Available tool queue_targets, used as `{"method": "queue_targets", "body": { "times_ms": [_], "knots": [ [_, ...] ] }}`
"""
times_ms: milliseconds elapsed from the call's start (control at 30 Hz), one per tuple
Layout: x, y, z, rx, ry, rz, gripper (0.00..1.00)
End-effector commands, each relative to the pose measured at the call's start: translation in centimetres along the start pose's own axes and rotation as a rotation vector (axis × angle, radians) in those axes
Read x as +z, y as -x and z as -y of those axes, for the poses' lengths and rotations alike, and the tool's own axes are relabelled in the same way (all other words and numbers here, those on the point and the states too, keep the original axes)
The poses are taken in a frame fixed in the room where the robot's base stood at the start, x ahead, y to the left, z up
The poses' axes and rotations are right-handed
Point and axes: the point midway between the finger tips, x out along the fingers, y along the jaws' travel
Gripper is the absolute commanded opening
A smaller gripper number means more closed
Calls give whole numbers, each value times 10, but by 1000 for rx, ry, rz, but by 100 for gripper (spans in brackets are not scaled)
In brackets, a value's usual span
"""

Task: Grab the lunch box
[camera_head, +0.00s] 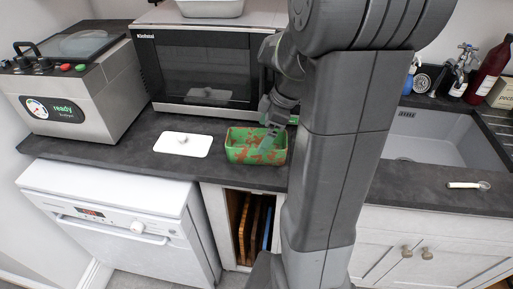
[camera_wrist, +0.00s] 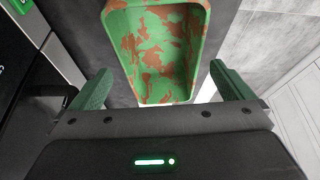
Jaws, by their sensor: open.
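The lunch box (camera_head: 256,146) is an open-topped green box with orange-red patches. It stands on the dark counter in front of the microwave, partly hidden by my arm. In the wrist view, the lunch box (camera_wrist: 160,50) fills the upper middle and its empty inside shows. My gripper (camera_head: 270,127) is above the box in the head view. In the wrist view my gripper (camera_wrist: 163,84) is open, with one green finger on each side of the box's near end. Nothing is held between the fingers. I cannot tell whether a finger touches the box.
A white plate-like lid with a knob (camera_head: 182,145) lies left of the box. The microwave (camera_head: 200,65) stands close behind. A steel machine (camera_head: 75,95) is at the left, and a sink (camera_head: 430,135) at the right. The counter's front edge is near the box.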

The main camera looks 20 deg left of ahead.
Motion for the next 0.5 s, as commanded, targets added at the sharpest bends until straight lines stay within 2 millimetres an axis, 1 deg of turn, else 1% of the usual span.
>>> {"method": "queue_targets", "body": {
  "times_ms": [33, 100, 267, 500],
  "knots": [
    [0, -7, 0, -3, 0, 1, 100],
    [0, -14, 0, -2, 0, 1, 100],
    [-1, -23, 0, -3, 0, 1, 100],
    [-3, -57, 0, -4, 0, 1, 100]
  ]
}}
